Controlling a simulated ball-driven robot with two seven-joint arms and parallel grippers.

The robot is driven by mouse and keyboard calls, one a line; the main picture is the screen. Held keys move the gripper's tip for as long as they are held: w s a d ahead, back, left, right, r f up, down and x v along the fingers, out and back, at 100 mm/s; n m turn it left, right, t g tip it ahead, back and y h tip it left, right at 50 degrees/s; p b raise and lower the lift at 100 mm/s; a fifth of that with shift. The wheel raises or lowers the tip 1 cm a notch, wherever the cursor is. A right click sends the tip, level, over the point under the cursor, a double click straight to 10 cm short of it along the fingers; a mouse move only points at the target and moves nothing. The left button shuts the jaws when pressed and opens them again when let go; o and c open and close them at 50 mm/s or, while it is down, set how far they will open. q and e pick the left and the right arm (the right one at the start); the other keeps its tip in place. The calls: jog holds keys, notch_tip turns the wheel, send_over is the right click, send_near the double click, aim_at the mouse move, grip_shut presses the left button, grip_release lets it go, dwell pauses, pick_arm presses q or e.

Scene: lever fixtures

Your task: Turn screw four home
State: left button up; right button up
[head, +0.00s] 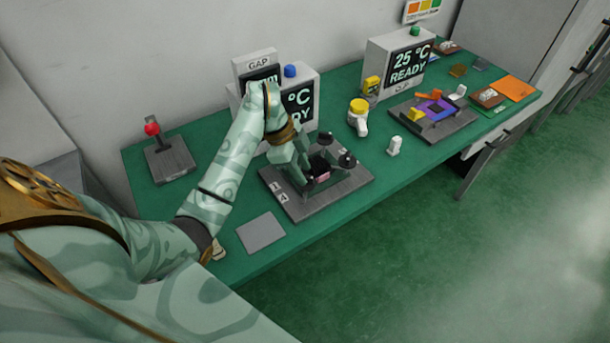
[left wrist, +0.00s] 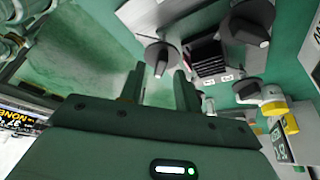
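A grey fixture plate (head: 335,192) lies on the green table and carries black-capped knob screws. Two screws show in the head view, one at the back (head: 325,138) and one at the right (head: 347,160). My left gripper (head: 303,177) is low over the plate's left part. In the left wrist view its fingers (left wrist: 159,73) stand apart, with a black screw knob (left wrist: 162,54) just beyond and between their tips. I cannot tell if they touch it. Two more knobs (left wrist: 250,22) (left wrist: 248,88) are to the right. Screw numbers are not readable. My right gripper is out of view.
A dark block (left wrist: 208,56) sits mid-plate. A display box marked GAP (head: 257,66) stands behind my arm. A yellow-topped white piece (head: 358,117) and a small white piece (head: 394,146) stand right. A red-knobbed lever (head: 153,130) is left. A grey pad (head: 261,233) lies in front.

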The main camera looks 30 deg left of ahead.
pick_arm(q)
jog(key=shift+x, duration=0.8)
grip_shut()
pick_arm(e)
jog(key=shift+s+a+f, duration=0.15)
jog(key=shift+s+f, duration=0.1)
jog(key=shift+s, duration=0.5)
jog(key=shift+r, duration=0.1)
